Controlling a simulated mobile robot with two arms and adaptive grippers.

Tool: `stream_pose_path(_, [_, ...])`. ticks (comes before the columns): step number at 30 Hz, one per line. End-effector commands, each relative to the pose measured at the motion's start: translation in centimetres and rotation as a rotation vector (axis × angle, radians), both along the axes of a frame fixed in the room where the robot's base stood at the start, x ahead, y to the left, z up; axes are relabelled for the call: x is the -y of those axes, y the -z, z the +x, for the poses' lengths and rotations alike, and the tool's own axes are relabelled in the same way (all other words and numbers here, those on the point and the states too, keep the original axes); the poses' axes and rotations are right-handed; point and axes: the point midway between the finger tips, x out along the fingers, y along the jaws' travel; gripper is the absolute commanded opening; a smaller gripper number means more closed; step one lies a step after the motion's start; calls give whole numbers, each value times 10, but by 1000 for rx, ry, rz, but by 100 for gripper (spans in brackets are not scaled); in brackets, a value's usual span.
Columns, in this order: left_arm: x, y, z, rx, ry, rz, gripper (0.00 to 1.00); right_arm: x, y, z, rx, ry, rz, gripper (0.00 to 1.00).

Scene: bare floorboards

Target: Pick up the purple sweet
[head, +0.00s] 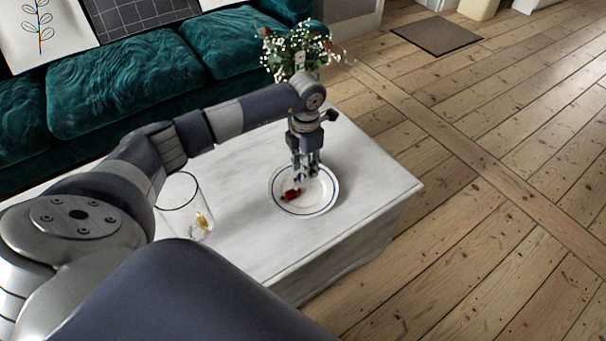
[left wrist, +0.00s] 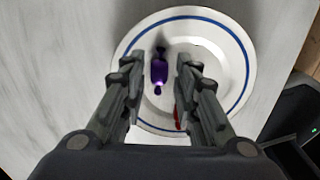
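The purple sweet (left wrist: 158,72) lies on the white plate with a blue ring (left wrist: 228,95), seen in the left wrist view. In the head view the plate (head: 328,207) is near the table's right end, and the purple sweet is mostly hidden by the gripper. My left gripper (head: 306,170) points down over the plate. In the left wrist view its fingers (left wrist: 157,64) are open, one on each side of the purple sweet, with gaps between. I cannot tell whether the fingertips touch the plate. My right gripper is not in view.
A red sweet (head: 291,195) lies on the plate near the left fingers. A clear glass (head: 180,191) with small gold and pale items stands left on the white table (head: 252,227). A flower vase (head: 296,63) stands behind the arm; a green sofa (head: 128,82) is beyond.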

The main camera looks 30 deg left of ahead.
Motion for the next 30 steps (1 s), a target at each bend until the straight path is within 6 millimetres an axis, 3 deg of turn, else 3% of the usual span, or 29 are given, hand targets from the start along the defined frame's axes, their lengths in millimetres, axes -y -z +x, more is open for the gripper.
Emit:
stream_pose_path(3, [0,17,0,-1,-2,-2,28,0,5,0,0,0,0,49])
stream_pose_path(10, [0,19,0,0,-1,-1,28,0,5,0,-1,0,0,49])
stream_pose_path(14, [0,19,0,-1,-1,0,9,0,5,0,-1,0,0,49])
stream_pose_path(25, [0,19,0,-1,0,0,8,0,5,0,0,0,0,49])
stream_pose_path(30, [0,8,0,0,0,0,8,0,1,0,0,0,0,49])
